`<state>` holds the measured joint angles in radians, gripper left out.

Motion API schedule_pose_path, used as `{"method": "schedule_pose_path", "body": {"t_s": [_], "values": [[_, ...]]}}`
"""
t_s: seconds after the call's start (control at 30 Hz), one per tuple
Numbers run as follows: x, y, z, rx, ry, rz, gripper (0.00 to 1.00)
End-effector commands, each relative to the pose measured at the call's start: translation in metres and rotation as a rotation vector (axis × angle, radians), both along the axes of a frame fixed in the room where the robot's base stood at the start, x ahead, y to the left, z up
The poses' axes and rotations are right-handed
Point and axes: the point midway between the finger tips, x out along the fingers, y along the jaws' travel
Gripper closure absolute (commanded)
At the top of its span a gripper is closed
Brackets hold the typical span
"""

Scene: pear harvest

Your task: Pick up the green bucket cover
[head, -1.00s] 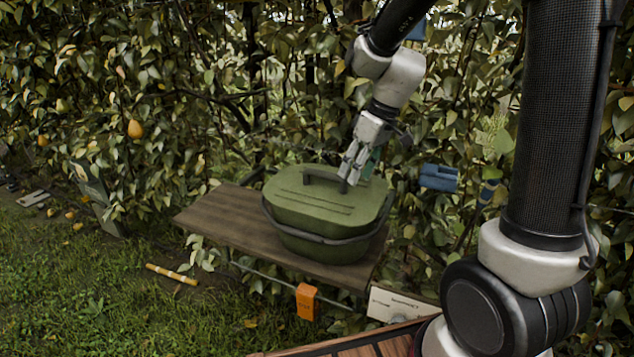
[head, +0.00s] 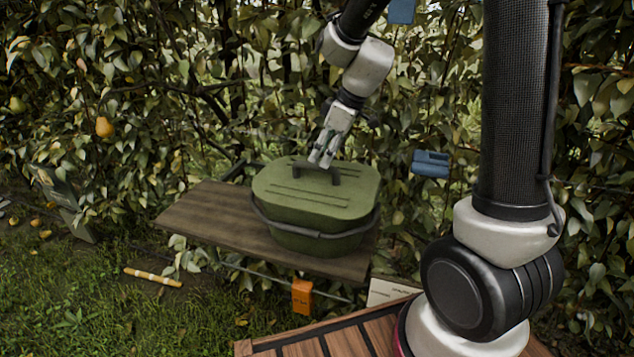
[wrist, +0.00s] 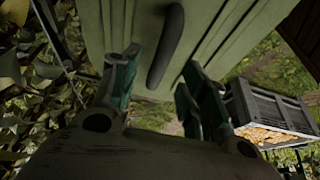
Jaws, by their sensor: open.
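The green bucket cover (head: 345,188) lies on top of the green bucket (head: 318,240), which stands on a wooden shelf. A dark handle (head: 336,177) rises from the cover. In the head view my gripper (head: 322,163) is just above the cover at the handle, pointing down, and partly hides it. In the wrist view my gripper (wrist: 155,80) is open with its two fingers apart. The handle (wrist: 166,50) shows between and beyond the fingertips, against the grooved cover (wrist: 210,35). I cannot tell whether the fingers touch the handle.
The wooden shelf (head: 212,218) has free room left of the bucket. Dense foliage stands close behind. An orange tag (head: 302,297) hangs at the shelf's front. A blue object (head: 431,163) is at the right. A grey crate of yellowish fruit (wrist: 270,112) shows in the wrist view.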

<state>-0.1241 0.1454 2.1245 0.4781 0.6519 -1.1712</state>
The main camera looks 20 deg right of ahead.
Motion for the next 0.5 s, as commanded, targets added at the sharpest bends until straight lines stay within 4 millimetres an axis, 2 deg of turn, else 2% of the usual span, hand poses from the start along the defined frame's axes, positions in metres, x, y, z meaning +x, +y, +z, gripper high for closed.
{"method": "schedule_pose_path", "body": {"t_s": [0.3,0.5], "values": [[0.01,0.016,-0.043,0.001,0.003,-0.001,0.56],[0.012,0.018,-0.05,0.0,0.0,-0.001,0.56]]}}
